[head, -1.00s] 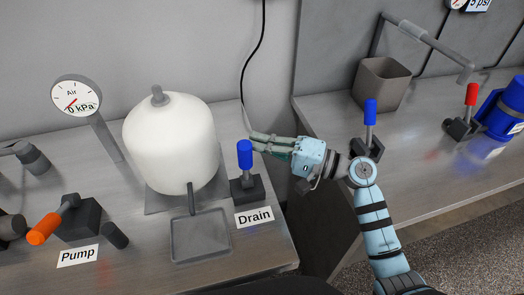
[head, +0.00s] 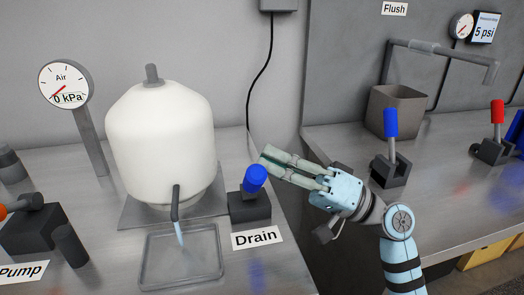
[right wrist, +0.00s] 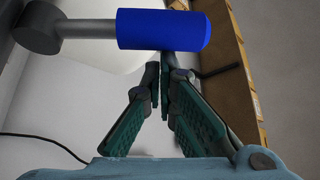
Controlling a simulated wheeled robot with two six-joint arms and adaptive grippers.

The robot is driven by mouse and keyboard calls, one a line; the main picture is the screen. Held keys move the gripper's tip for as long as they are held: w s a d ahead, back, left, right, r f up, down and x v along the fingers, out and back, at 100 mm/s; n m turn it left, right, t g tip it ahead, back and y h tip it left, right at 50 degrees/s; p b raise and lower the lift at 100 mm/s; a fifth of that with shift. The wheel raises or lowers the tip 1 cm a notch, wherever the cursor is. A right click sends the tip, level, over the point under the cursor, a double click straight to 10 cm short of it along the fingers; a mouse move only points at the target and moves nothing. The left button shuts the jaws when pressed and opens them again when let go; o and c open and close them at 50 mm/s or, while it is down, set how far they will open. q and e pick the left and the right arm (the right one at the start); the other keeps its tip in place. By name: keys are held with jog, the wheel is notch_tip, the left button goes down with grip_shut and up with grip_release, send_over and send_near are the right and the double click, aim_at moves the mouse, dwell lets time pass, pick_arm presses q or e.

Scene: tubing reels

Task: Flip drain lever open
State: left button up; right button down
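The blue drain lever (head: 255,179) stands on its dark base behind the white "Drain" label (head: 256,238). Its handle leans toward the viewer. My right gripper (head: 265,156) is just behind and right of the handle, its fingertips together with nothing seen between them. In the right wrist view the blue handle (right wrist: 165,30) lies sideways across the picture just beyond the fingertips (right wrist: 164,70); I cannot tell if they touch. A pale stream (head: 180,234) runs from the spout (head: 176,203) of the white tank (head: 160,135) into the grey tray (head: 183,282). My left gripper is out of view.
The air gauge (head: 65,84) reads about 0 kPa. The pump valve (head: 38,225) is at the left. On the right bench are another blue lever (head: 391,125), a red lever (head: 497,112) and a grey bin (head: 394,112). A gap separates the benches.

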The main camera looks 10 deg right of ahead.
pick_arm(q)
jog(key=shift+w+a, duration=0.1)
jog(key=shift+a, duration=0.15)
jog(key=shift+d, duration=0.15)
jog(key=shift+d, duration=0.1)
pick_arm(e)
notch_tip(320, 180, up, 10)
dwell(0.4)
